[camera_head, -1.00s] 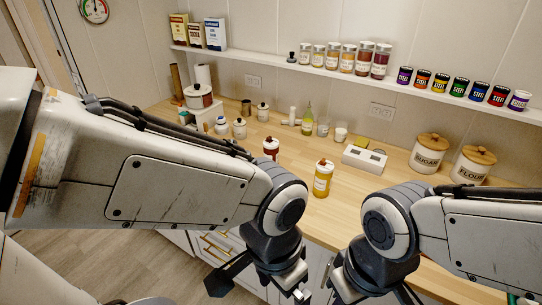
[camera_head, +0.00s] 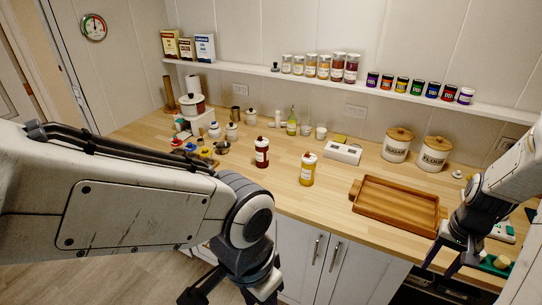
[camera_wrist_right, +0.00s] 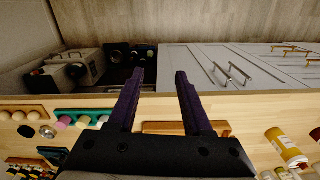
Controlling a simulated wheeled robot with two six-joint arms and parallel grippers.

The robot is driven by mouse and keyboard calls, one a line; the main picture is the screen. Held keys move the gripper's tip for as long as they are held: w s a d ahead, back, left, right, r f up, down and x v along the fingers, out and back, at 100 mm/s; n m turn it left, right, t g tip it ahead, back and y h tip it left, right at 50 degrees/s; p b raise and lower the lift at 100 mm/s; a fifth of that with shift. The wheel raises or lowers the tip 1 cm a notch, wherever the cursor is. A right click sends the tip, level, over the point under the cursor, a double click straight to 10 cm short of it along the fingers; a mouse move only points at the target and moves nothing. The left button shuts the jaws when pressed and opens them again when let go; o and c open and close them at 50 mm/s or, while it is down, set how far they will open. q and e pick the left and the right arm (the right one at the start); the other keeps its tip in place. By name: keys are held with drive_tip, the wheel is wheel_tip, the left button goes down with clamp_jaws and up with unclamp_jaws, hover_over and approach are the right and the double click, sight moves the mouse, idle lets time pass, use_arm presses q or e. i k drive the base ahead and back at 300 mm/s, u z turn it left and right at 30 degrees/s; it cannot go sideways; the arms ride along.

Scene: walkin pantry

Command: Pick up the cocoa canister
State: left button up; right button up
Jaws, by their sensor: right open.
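I cannot tell any canister as the cocoa one. White lidded canisters marked sugar (camera_head: 396,149) and flour (camera_head: 434,157) stand against the back wall. Smaller white lidded jars (camera_head: 232,132) stand at the counter's left part, their labels too small to read. My right gripper (camera_head: 444,264) is over the counter's front right edge, apart from the canisters. In the right wrist view its two fingers (camera_wrist_right: 165,75) are open with nothing between them. My left gripper (camera_head: 228,297) is low at the bottom edge, in front of the cabinets, partly cut off.
A wooden tray (camera_head: 396,229) lies on the right of the counter. A yellow bottle (camera_head: 307,172) and a dark red bottle (camera_head: 262,155) stand mid-counter, near a white box (camera_head: 343,152). Jars and tins line the shelf (camera_head: 335,82). Free counter lies left of the tray.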

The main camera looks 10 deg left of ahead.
sight(262, 148)
drive_tip(key=u, duration=1.25)
drive_tip(key=i, duration=2.2)
drive_tip(key=z, duration=0.9)
